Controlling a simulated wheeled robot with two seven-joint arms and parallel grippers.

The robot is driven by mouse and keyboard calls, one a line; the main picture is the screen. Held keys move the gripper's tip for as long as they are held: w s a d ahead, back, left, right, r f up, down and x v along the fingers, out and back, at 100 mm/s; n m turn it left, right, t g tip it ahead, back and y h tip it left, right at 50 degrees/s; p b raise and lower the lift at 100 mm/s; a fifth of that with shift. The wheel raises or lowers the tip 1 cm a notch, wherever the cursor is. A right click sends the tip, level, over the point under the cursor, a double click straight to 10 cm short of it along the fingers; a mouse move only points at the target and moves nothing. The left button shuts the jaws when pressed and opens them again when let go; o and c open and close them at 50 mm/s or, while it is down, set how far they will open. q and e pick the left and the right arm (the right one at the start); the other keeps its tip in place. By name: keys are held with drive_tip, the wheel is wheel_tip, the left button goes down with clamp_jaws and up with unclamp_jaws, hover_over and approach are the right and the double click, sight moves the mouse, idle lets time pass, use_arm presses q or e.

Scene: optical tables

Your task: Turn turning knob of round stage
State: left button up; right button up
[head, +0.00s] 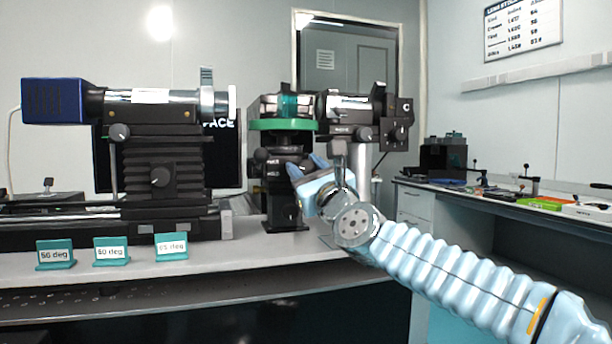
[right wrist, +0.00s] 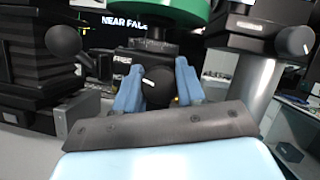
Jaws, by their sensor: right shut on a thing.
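The round stage, with its green ring (head: 283,124), stands on a black post in the middle of the head view. Its underside shows at the top of the right wrist view (right wrist: 165,12). My right gripper (head: 306,167) reaches in from the right, below the ring. In the right wrist view its blue fingers (right wrist: 157,82) are shut on the black turning knob (right wrist: 157,90), one finger on each side. A white mark shows on the knob's face. In the head view the fingers hide most of this knob. My left gripper is not in view.
A large black instrument (head: 162,160) with a blue end stands to the left. Teal angle signs (head: 112,251) stand at the table's front edge (head: 200,272). A grey post (head: 361,168) with a black head is close on the right. A side bench (head: 500,200) holds small items.

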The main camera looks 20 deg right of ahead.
drive_tip(key=shift+f+n+y+b, duration=0.35)
drive_tip(key=shift+n+y+b, duration=0.05)
drive_tip(key=shift+n, duration=0.4)
drive_tip(key=shift+r+n+g+y, duration=0.15)
drive_tip(key=shift+n+g+y, duration=0.15)
drive_tip(key=shift+n, duration=0.4)
drive_tip(key=o, duration=1)
use_arm(q)
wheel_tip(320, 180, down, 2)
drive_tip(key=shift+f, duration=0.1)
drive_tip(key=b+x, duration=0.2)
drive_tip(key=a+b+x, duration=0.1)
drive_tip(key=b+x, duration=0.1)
drive_tip(key=b, duration=0.1)
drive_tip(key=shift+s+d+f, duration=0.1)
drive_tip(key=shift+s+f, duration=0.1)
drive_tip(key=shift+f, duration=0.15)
use_arm(e)
drive_tip(key=v, duration=1.3)
drive_tip(key=shift+s+d, duration=0.1)
drive_tip(key=shift+s, duration=0.25)
